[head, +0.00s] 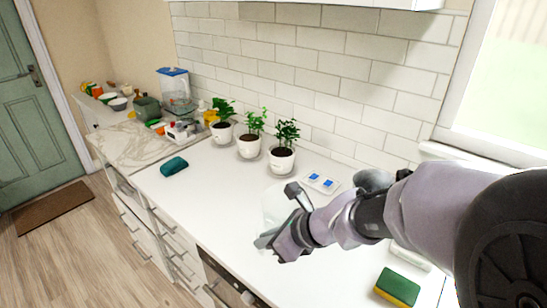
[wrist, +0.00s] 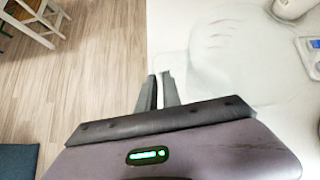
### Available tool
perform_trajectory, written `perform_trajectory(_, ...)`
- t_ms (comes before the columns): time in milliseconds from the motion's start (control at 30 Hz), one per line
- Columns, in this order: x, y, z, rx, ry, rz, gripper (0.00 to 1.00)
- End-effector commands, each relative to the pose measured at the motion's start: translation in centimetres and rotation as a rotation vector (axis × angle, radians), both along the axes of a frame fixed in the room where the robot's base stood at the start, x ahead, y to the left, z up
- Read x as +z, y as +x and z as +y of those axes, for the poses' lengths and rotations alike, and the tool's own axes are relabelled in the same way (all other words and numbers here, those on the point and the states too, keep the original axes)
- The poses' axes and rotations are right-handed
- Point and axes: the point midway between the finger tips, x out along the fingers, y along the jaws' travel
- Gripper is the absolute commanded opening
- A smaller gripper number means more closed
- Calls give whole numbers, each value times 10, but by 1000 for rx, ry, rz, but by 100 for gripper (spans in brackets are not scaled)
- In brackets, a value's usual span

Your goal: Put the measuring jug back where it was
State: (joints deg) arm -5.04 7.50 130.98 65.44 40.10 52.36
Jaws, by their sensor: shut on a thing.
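The measuring jug (head: 277,203) is clear and faint against the white worktop, just beyond my gripper (head: 280,218) in the head view. My gripper is shut on it. In the wrist view the jug (wrist: 222,50) shows as a large clear shape to the right of and beyond the fingertips (wrist: 158,78). The fingers are close together at its left edge; the part they grip is hard to make out. I cannot tell whether the jug's base touches the worktop.
A white device with blue patches (head: 320,182) lies just behind the jug. Potted plants (head: 282,158) line the wall. A teal cloth (head: 174,166) lies at left, a green and yellow sponge (head: 397,287) at front right. The worktop (head: 205,195) between cloth and jug is clear.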

Motion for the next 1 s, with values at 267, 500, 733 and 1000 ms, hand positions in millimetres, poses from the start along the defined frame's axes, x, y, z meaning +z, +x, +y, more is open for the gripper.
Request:
perform_trajectory(267, -21, 25, 6, 1, -1, 1, 0)
perform_trajectory(500, -37, 25, 6, 0, -1, -1, 0)
perform_trajectory(733, -42, 25, 6, 1, 0, -1, 0)
perform_trajectory(1000, -40, 25, 6, 1, 0, -1, 31)
